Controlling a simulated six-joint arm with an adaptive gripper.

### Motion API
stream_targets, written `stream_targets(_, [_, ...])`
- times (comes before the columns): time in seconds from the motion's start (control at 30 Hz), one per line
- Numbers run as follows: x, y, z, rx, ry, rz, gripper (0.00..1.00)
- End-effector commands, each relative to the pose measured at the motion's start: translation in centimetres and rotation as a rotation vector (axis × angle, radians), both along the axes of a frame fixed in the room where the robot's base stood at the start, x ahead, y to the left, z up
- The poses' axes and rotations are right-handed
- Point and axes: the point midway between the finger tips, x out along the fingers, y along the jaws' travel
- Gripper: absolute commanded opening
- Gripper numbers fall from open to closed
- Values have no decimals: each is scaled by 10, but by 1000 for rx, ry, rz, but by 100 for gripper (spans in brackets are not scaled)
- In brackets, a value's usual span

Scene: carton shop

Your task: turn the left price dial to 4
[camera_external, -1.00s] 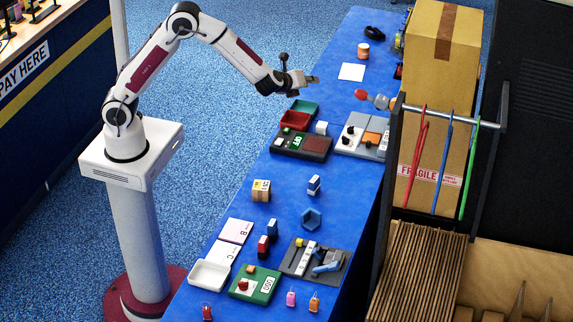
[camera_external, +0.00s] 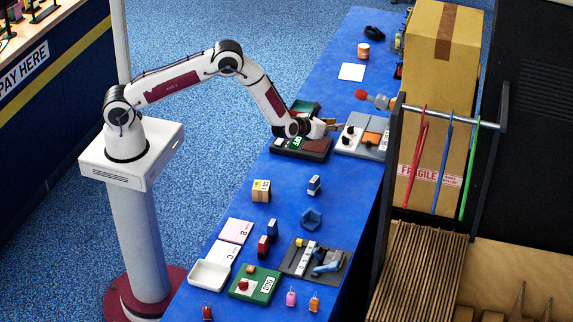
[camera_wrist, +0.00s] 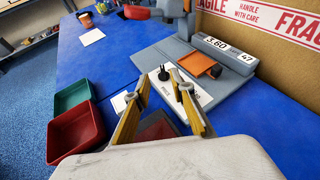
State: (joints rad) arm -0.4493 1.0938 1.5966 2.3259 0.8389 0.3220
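The price scale (camera_external: 375,152) is a grey device with a white dial panel (camera_wrist: 152,62), an orange plate (camera_wrist: 197,63) and a display (camera_wrist: 228,50) reading 3.60 and 47. Two small black dials show on the panel in the external view, one of them the farther dial (camera_external: 350,130) and one the nearer dial (camera_external: 345,140). In the wrist view one black dial (camera_wrist: 163,75) appears between my fingertips; a second dark shape is partly behind the right finger. My gripper (camera_wrist: 163,78) is open, with nothing held. Contact with a dial cannot be told. The dial numbers are too small to read.
A green tray (camera_wrist: 75,97) and a red tray (camera_wrist: 75,132) lie left of my gripper in the wrist view. A dark device (camera_external: 290,146) is beneath my wrist. A tall carton (camera_external: 440,60) stands behind the scale. Blue table beyond is mostly clear.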

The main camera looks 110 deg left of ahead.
Motion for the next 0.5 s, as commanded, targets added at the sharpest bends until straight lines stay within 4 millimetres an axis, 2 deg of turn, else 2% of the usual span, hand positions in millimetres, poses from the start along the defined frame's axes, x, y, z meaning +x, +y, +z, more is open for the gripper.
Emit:
stream_targets(0.13, [2,1,-13,8,22,-25,24])
stream_targets(0.5, [2,1,-15,10,25,-29,24])
